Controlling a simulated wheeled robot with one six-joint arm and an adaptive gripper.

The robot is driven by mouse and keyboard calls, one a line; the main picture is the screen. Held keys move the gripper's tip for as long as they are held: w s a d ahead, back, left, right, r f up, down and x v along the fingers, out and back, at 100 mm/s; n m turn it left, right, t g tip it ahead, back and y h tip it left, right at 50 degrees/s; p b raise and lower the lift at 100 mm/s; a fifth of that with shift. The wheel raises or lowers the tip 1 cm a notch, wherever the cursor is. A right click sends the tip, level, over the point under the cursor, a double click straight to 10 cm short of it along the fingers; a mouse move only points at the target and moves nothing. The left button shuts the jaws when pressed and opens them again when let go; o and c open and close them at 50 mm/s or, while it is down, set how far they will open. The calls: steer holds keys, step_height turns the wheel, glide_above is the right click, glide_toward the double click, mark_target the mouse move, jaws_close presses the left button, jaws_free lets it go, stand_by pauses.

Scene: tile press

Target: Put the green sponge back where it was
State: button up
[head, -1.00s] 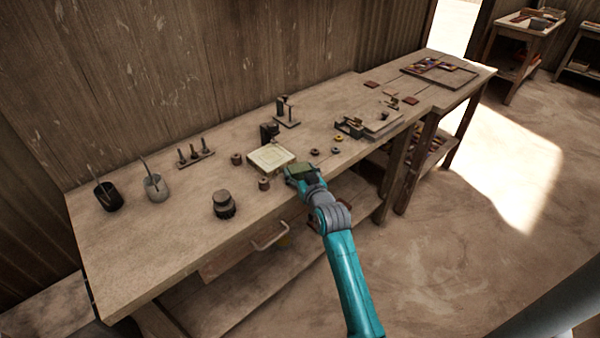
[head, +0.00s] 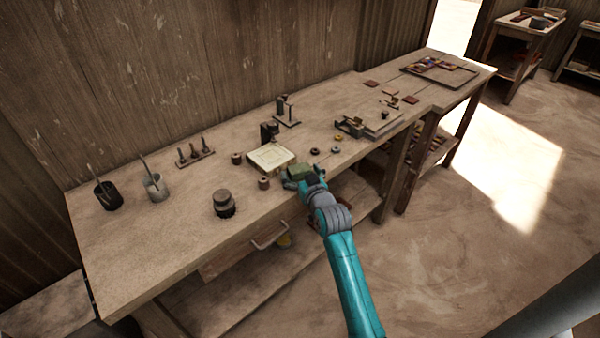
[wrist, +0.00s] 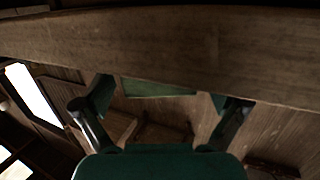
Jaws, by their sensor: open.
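The green sponge (head: 299,172) is at the front edge of the workbench, just in front of the pale framed tile in the head view. In the wrist view the sponge (wrist: 158,89) shows as a green strip beside the bench edge, partly hidden by it. My gripper (head: 297,182) is at the bench's front edge, right at the sponge. Its fingers (wrist: 165,100) are spread apart, with the sponge showing in the gap between them. I see no finger clearly pressing on it.
The workbench (head: 150,225) holds a pale framed tile (head: 270,157) behind the sponge and a small brown pot (head: 264,183) to its left. Small dark rings (head: 315,151) lie behind right. A drawer handle (head: 270,236) sticks out below. The left bench front is fairly clear.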

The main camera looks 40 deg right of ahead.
steer(key=v, duration=1.1)
steer(key=shift+s, duration=0.3)
steer(key=shift+a, duration=0.1)
steer(key=s+a+f+n+y, duration=0.1)
steer(key=s+a+f, duration=0.3)
steer(key=s+a, duration=0.4)
steer(key=s+a+f+y, duration=0.1)
steer(key=s+a+f, duration=0.45)
steer(key=s, duration=0.35)
steer(key=s+a+r+n+y, duration=0.1)
steer(key=s+a+r, duration=0.1)
steer(key=s, duration=0.5)
steer(key=s+a+r+n+y, duration=0.1)
steer(key=s+a+r, duration=0.1)
steer(key=s+a, duration=0.2)
steer(key=s+a+r+n+y, duration=0.1)
steer(key=s+a+r, duration=0.1)
steer(key=s, duration=0.8)
steer(key=shift+s+a+y, duration=0.3)
steer(key=shift+s+a, duration=0.1)
